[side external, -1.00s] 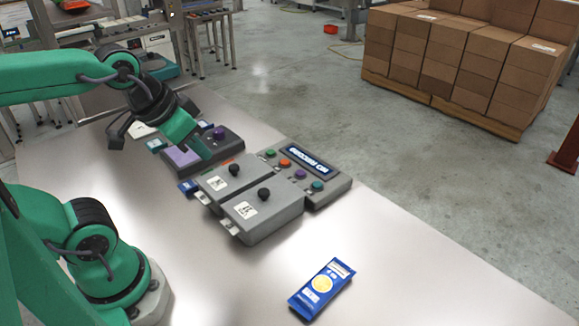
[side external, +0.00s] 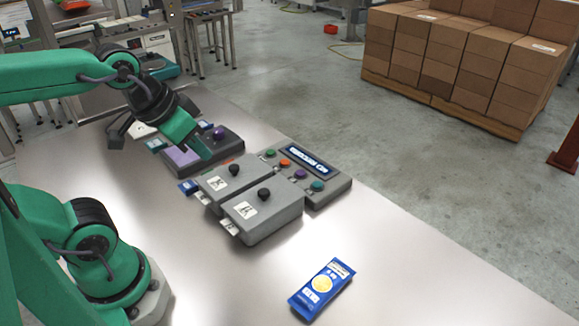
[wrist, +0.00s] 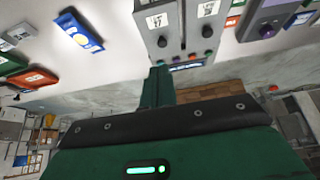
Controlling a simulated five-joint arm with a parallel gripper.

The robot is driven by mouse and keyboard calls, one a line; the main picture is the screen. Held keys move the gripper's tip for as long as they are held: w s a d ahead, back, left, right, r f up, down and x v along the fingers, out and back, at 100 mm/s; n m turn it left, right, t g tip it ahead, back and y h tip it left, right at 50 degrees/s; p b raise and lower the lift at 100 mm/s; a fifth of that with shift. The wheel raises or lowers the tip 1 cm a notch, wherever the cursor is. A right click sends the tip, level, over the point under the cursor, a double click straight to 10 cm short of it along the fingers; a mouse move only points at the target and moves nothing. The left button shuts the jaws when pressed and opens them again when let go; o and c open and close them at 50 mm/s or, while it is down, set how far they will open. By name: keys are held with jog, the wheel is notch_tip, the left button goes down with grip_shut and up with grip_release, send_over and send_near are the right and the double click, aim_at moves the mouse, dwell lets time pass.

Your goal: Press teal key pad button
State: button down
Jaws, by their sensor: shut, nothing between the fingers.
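The teal button (side external: 317,185) is the last in a row on the grey key pad (side external: 334,191), at its right end in the side external view. Green (side external: 270,153), orange (side external: 285,163) and purple (side external: 300,174) buttons sit beside it. The key pad also shows small in the wrist view (wrist: 186,67), partly hidden by my finger. My gripper (side external: 206,154) is shut and empty. Its green tip is above the dark grey unit with a purple knob, left of the key pad and well apart from the teal button.
Two grey boxes with black knobs (side external: 233,169) (side external: 264,194) stand in front of the key pad. The dark grey unit (side external: 228,147) stands at their upper left. A blue packet (side external: 321,289) lies at the front. The table (side external: 400,270) is clear on the right.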

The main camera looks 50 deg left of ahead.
jog(key=shift+w, duration=0.1)
jog(key=m+g, duration=0.6)
jog(key=m, duration=1.2)
send_over(317, 184)
notch_tip(317, 184, down, 6)
jog(key=shift+f, duration=0.2)
notch_tip(317, 184, down, 14)
jog(key=shift+r, duration=0.1)
dwell(0.4)
